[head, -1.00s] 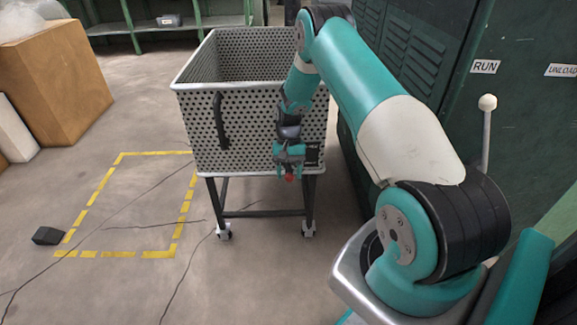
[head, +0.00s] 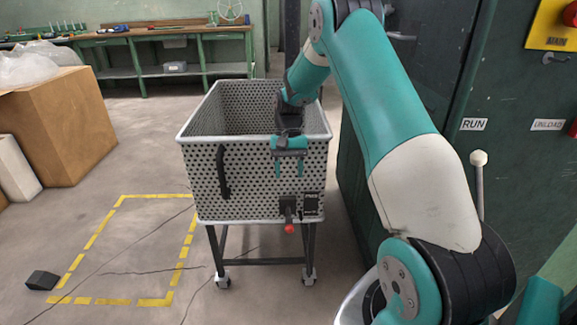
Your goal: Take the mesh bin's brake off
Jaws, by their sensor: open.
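The mesh bin (head: 255,185) is a perforated grey metal cart on dark legs with casters, in the middle of the head view. A black vertical handle (head: 222,172) is on the left of its front face. Low on the right of that face is a brake lever (head: 289,215) with a black bracket and a red knob, pointing down. A small dark plate (head: 311,204) sits right beside it. My gripper (head: 290,170) is open and empty, fingers pointing down, in front of the bin's upper front face and above the lever, apart from it.
Cardboard boxes (head: 60,120) stand left.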

